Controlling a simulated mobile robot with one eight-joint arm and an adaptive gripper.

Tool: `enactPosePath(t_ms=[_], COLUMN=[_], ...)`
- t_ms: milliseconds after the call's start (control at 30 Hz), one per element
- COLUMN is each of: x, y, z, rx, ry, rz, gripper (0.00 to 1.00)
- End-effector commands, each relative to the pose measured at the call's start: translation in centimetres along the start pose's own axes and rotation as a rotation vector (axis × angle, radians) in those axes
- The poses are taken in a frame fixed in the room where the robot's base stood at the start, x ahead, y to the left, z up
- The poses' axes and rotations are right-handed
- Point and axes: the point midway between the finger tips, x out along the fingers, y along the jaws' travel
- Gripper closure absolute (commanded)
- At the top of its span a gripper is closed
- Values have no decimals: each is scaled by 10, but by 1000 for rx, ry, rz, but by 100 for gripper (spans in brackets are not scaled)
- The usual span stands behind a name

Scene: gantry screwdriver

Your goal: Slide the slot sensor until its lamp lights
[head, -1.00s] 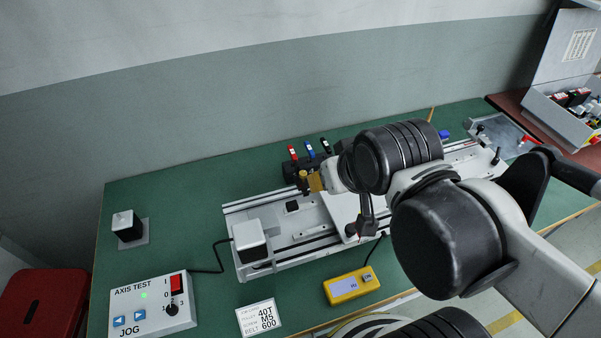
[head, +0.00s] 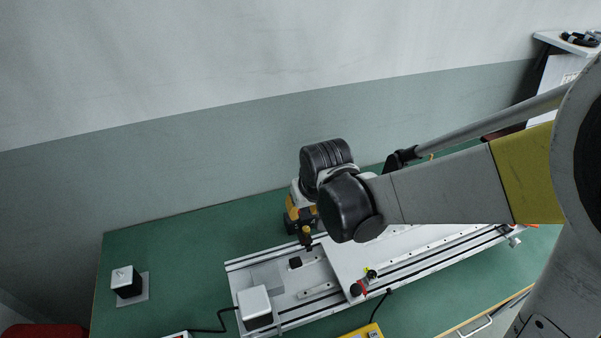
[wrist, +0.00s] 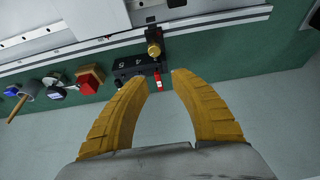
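A small black part with a brass knob (wrist: 153,46), apparently the slot sensor, sits at the rail edge of the light gantry (head: 317,290). The knob also shows in the head view (head: 306,233). No lit lamp can be made out on it. My gripper (wrist: 163,80) is open, its yellow fingers curved around empty space just short of the part. A red piece with a white mark (wrist: 158,80) lies between the fingertips in the picture; contact cannot be told. In the head view my gripper (head: 297,212) is behind the knob, on the wall side, partly hidden by my wrist.
A numbered black block (wrist: 129,66) lies beside the knob. A red-topped piece (wrist: 89,81) and other small items stand along the rail. A white motor block (head: 254,302) is at the gantry's left end.

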Motion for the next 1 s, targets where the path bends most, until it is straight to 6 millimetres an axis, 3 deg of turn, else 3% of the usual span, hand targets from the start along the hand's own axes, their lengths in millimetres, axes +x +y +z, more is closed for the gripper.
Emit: enactPosePath(t_ms=[200, 400, 567, 833, 867, 933, 1000], x=[49, 80, 90, 91, 91, 91, 91], y=[0, 0, 1, 1, 1, 1, 1], z=[1, 1, 0, 0, 0, 0, 0], rx=[0, 1, 1, 1, 1, 1, 1], ry=[1, 1, 1, 1, 1, 1, 1], rz=[0, 0, 1, 1, 1, 1, 1], gripper=[71, 71, 71, 71, 75, 96, 100])
